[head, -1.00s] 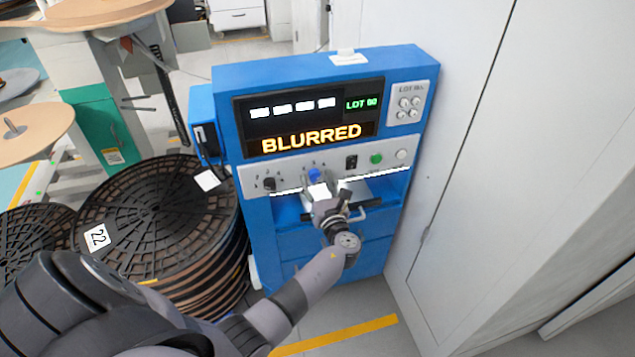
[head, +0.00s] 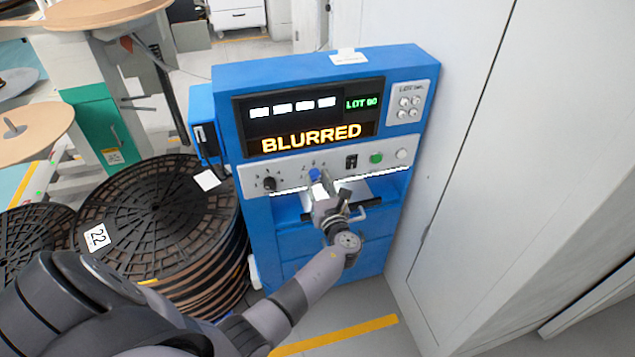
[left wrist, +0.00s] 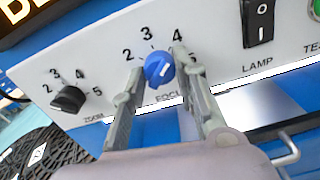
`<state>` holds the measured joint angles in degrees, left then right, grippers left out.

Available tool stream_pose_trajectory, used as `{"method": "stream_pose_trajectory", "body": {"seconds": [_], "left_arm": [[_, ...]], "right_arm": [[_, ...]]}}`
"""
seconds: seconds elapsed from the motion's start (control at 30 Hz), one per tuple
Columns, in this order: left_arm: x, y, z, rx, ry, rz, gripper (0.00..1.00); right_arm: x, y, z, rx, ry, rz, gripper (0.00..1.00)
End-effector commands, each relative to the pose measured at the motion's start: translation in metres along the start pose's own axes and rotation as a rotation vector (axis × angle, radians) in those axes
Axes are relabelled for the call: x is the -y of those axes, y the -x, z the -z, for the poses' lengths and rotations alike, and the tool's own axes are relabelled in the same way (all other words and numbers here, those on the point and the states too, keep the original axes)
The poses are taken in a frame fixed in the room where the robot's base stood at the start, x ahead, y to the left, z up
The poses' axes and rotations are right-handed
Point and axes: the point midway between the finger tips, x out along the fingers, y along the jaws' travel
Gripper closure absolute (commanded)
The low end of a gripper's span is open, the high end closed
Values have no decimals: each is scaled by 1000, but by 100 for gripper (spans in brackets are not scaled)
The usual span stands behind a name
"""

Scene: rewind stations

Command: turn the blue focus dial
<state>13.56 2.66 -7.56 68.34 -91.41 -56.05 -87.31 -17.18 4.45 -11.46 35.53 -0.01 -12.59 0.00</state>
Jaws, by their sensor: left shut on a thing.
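The blue focus dial (head: 314,174) is on the pale control strip of the blue machine (head: 228,100), below a display reading BLURRED. My left gripper (head: 321,184) reaches the dial from below. In the left wrist view the fingers of my left gripper (left wrist: 160,72) stand either side of the dial, shut on it. My right gripper is not in view.
A black zoom knob (left wrist: 69,99) is left of the dial and a lamp switch (left wrist: 258,22) is right. A green button (head: 376,158) is further right. Stacked black reels (head: 150,215) stand left of the machine; a white cabinet wall (head: 480,150) is close on its right.

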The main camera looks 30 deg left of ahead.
Motion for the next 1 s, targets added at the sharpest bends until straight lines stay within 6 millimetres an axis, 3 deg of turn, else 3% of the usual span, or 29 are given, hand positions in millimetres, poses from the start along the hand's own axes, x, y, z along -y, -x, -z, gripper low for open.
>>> {"method": "stream_pose_trajectory", "body": {"seconds": [0.27, 1.0], "left_arm": [[1, 0, 3, 1, 133, 1, 100], [1, 0, 3, 0, 728, 1, 100]], "right_arm": [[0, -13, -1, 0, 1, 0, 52], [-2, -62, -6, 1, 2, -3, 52]]}}
